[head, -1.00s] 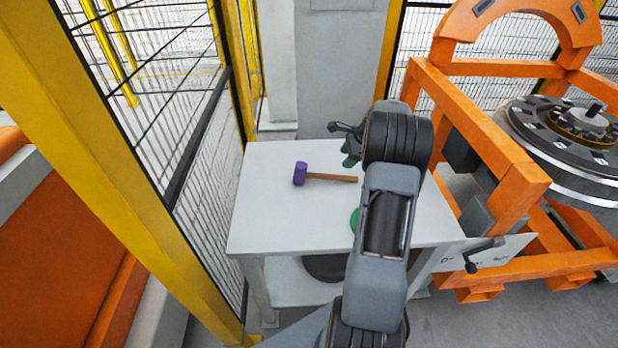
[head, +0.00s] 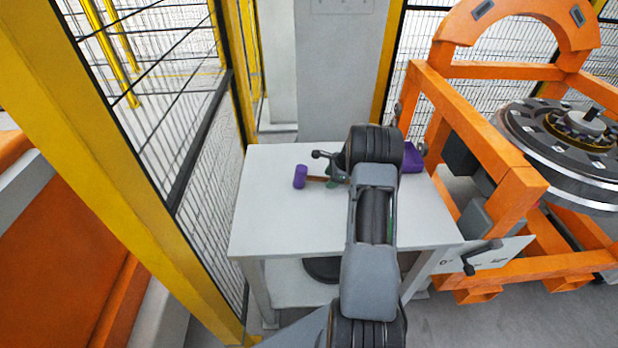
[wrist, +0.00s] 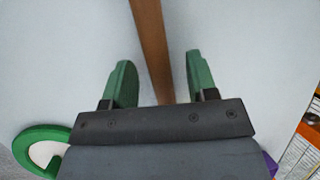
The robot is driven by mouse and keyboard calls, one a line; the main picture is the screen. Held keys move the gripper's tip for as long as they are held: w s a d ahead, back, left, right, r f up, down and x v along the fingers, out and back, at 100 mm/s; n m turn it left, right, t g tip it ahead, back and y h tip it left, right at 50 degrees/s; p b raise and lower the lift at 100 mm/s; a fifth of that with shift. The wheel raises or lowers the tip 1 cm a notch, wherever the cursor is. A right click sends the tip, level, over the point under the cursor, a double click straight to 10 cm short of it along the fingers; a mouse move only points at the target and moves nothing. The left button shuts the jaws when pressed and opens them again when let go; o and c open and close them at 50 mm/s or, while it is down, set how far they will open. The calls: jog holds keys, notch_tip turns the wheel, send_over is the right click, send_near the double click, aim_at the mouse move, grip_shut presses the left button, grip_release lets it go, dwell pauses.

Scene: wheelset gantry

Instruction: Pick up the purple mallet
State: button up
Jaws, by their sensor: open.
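The purple mallet (head: 301,176) lies on the grey-white table, its head to the left and its brown handle pointing right. My gripper (head: 335,180) is over the handle, and my arm hides the handle's far end in the head view. In the wrist view the handle (wrist: 150,40) runs between the two green fingers of my gripper (wrist: 158,62). The fingers are apart, with a gap on each side of the handle. The mallet's head is out of the wrist view. I cannot tell how far the fingertips are above the tabletop.
The table (head: 275,225) has free room on its left and front. A purple object (head: 412,158) sits at its back right, partly behind my arm. A green ring (wrist: 38,135) lies at the lower left of the wrist view. Yellow-framed mesh fencing stands left; an orange gantry (head: 480,135) stands right.

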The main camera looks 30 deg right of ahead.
jog(key=shift+w+f, duration=0.1)
jog(key=shift+f, duration=0.1)
jog(key=shift+c, duration=0.3)
grip_shut()
